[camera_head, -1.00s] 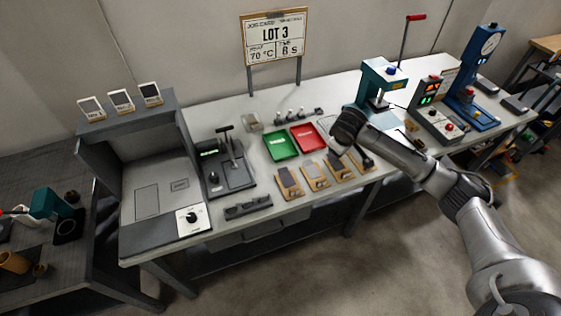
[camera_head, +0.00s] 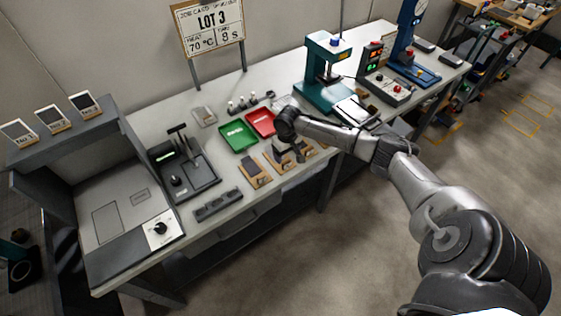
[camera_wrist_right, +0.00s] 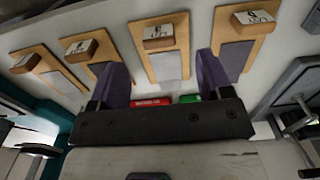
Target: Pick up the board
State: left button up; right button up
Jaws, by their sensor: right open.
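Several wooden boards, each with a grey patch and a small labelled wooden block, lie in a row on the bench. In the head view, the leftmost board (camera_head: 253,173) is clear, and the ones to its right are partly hidden by my right gripper (camera_head: 291,150). In the right wrist view, my right gripper (camera_wrist_right: 163,78) is open, its two purple-padded fingers spread on either side of one board's grey patch (camera_wrist_right: 166,66). That board (camera_wrist_right: 160,40) lies flat, its block beyond the fingertips. Contact cannot be told. My left gripper is not in view.
A green tray (camera_head: 237,135) and a red tray (camera_head: 261,122) lie behind the boards. A teal press (camera_head: 327,75) stands to the right, and a dark lever fixture (camera_head: 183,168) to the left. A dark grey bar (camera_head: 217,205) lies near the front edge.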

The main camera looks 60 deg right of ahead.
aim_at(287, 161)
jog(key=shift+d+f+b, duration=0.1)
jog(key=shift+f+b, duration=0.5)
jog(key=shift+f, duration=2.3)
jog(key=c, duration=1)
